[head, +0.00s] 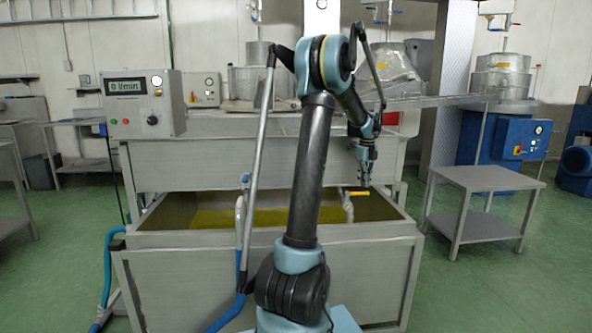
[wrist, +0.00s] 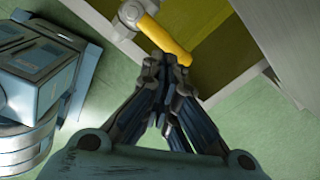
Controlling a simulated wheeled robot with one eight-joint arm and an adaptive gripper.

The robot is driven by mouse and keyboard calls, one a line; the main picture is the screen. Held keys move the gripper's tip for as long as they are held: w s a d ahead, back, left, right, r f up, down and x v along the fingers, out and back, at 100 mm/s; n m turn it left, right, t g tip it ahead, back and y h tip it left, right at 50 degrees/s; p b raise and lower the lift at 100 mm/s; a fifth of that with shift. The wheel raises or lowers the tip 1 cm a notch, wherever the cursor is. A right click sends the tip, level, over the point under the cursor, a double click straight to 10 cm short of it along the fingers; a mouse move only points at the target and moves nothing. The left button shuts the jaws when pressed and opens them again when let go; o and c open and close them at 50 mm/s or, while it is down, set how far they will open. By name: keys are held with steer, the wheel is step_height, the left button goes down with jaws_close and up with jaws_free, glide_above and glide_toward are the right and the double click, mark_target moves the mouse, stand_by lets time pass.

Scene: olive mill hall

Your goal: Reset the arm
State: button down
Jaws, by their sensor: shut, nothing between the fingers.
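My gripper (head: 366,181) hangs at the end of my raised, bent arm, right of the arm's column in the head view. In the wrist view my gripper (wrist: 163,62) has its fingertips together with nothing held between them. Just beyond the tips in the wrist view is a yellow handle (wrist: 166,38) on a grey valve fitting (wrist: 132,14). The same yellow handle (head: 359,193) shows below the gripper in the head view. I cannot tell whether the fingertips touch it.
A steel tank (head: 180,260) with yellow-green liquid (head: 215,217) stands right in front. A control box (head: 143,104) reading 0 l/min is at its upper left. A blue hose (head: 107,270) hangs at left. A steel table (head: 480,182) stands at right.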

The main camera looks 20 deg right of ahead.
steer(key=s+a+r+n, duration=0.1)
steer(key=s+a+n, duration=0.3)
steer(key=a, duration=0.6)
steer(key=s+a+r+n+t, duration=0.1)
steer(key=s+a+n, duration=0.1)
steer(key=a+n, duration=0.7)
steer(key=s+a+r+n, duration=0.2)
steer(key=s+a+n, duration=0.1)
steer(key=a, duration=0.9)
steer(key=s+a+f+n, duration=0.6)
steer(key=s+a+n, duration=0.2)
steer(key=s, duration=0.1)
steer(key=s+a+f+n+t, duration=0.1)
steer(key=s+a+f+n, duration=0.6)
steer(key=s+a+n, duration=0.1)
steer(key=shift+s+f+n, duration=0.3)
steer(key=shift+s+n, duration=0.2)
steer(key=shift+s, duration=0.5)
steer(key=shift+w+f, duration=0.2)
steer(key=shift+w, duration=0.25)
